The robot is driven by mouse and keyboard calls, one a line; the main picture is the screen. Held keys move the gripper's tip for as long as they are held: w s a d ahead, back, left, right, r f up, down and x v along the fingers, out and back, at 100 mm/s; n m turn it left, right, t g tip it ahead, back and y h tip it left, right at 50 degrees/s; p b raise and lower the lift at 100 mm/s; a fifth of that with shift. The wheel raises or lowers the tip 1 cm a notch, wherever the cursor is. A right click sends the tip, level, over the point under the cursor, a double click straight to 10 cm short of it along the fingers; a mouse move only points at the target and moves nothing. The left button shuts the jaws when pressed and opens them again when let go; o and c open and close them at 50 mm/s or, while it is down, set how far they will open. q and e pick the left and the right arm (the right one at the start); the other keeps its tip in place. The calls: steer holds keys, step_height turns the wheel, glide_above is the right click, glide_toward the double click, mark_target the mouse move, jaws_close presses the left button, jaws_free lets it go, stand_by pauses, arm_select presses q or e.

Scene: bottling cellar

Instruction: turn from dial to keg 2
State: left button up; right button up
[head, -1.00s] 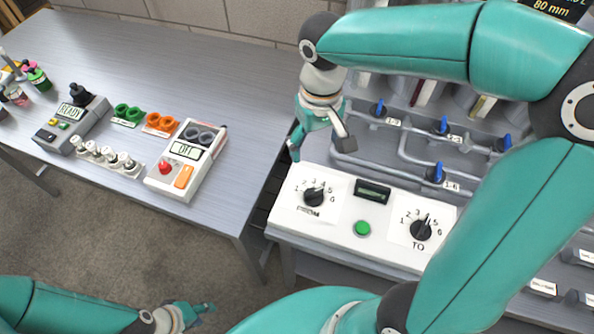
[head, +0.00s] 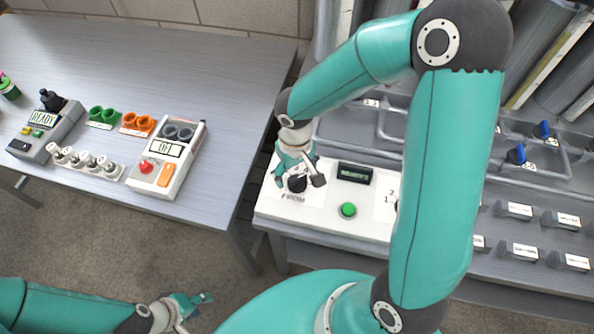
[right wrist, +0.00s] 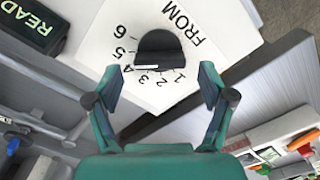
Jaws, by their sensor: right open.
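The black FROM dial (right wrist: 160,50) sits on the white control panel, with the numbers 1 to 6 around part of it. A white mark shows on the dial, but I cannot tell exactly which number it points to. My right gripper (right wrist: 160,88) is open, its two fingers spread on either side below the dial in the right wrist view, apart from it. In the head view the right gripper (head: 298,178) is over the dial and partly hides it. My left gripper (head: 197,302) is low in the head view, away from the panel; its finger gap is unclear.
The panel also has a green button (head: 348,210) and a dark display (head: 354,173). My right arm hides most of the TO dial. Blue valves (head: 516,154) are at right. The left table (head: 190,70) carries a grey READY box (head: 45,130) and a white OFF box (head: 168,160).

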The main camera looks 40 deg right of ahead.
steer(key=shift+f, duration=0.4)
steer(key=c, duration=1.1)
steer(key=shift+d, duration=0.15)
steer(key=shift+c, duration=0.3)
